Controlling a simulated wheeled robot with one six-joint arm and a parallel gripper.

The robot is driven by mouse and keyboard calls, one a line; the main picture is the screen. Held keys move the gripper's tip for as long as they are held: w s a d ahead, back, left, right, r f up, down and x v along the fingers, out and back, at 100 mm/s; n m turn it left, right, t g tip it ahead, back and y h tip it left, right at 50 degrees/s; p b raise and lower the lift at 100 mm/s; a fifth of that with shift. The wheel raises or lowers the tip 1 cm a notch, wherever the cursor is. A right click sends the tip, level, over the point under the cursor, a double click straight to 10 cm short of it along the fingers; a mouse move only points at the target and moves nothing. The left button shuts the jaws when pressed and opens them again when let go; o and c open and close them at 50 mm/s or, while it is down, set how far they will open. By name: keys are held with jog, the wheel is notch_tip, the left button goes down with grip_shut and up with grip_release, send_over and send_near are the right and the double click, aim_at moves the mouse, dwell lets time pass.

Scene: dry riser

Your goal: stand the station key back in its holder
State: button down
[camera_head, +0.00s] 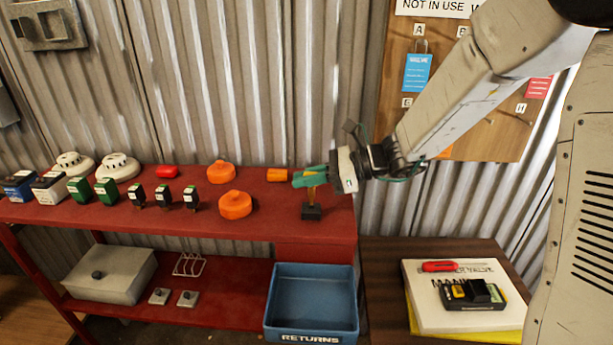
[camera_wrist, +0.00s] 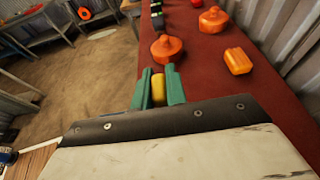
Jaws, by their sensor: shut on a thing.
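My gripper (camera_head: 308,177) has green fingers and is at the right end of the red bench. It is shut on the station key (camera_head: 311,193), a yellow-brown piece held upright with its lower part below the fingers. Directly under the key is a small black block (camera_head: 312,212), which looks like the holder. The key's lower end meets the block in the picture; I cannot tell whether it is inside, or only above it. In the wrist view the yellow key (camera_wrist: 158,90) shows between the fingers (camera_wrist: 159,88), and the block is hidden.
Orange caps (camera_head: 236,204) and an orange block (camera_head: 277,175) are left of my gripper on the red bench (camera_head: 270,222). Several green and black devices stand farther left. A blue returns bin (camera_head: 311,290) is below; a side table (camera_head: 385,260) is at right.

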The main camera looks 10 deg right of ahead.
jog(key=shift+f, duration=1.35)
jog(key=c, duration=1.3)
grip_release()
jog(key=shift+c, duration=0.2)
jog(key=v, duration=0.7)
jog(key=shift+s+d, duration=0.1)
jog(key=shift+d, duration=0.3)
